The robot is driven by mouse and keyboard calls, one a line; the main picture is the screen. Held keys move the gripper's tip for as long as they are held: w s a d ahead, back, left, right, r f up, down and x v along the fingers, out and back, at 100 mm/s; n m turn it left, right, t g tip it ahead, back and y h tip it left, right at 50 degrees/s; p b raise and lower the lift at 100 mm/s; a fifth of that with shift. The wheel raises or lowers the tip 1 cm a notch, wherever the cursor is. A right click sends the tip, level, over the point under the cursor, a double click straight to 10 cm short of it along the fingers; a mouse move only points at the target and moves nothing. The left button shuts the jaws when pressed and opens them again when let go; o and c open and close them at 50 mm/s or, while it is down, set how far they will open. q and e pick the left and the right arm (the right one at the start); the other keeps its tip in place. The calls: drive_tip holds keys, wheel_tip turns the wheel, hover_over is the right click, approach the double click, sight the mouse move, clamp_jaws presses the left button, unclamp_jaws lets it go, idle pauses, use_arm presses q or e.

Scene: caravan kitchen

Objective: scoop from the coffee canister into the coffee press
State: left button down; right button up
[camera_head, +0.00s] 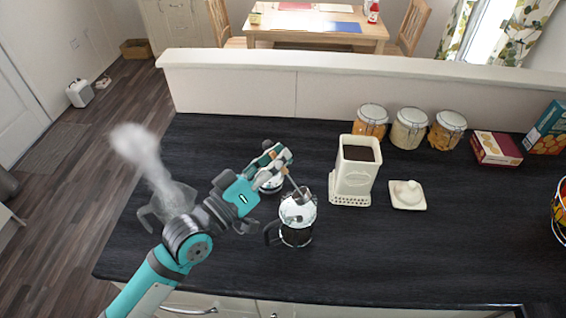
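The coffee press (297,232) is a glass jug with a dark handle on its left, standing upright on the dark counter. Its top is open and something dark shows in its lower part. The cream coffee canister (353,182) stands open to the right, with dark coffee inside; its lid (407,194) lies beside it. My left gripper (284,160) is shut on a small scoop (303,195) by its thin handle. The scoop's head is at the press's mouth; its contents cannot be made out. My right gripper is out of view.
A steaming glass kettle (172,199) stands behind my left arm. Several lidded jars (408,129) and boxes (497,149) line the back right. The front right counter (440,255) is clear.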

use_arm(q)
drive_tip(key=w+a+f+n+t+y+b, duration=0.1)
drive_tip(key=a+f+n+t+y+b, duration=0.1)
drive_tip(key=f+n+b, duration=0.4)
drive_tip(key=shift+w+a+f+n+t+y, duration=0.35)
drive_tip(key=shift+a+f+n+t, duration=0.3)
drive_tip(key=shift+n, duration=2.15)
drive_tip(key=shift+a+r, duration=0.1)
drive_tip(key=shift+a, duration=0.05)
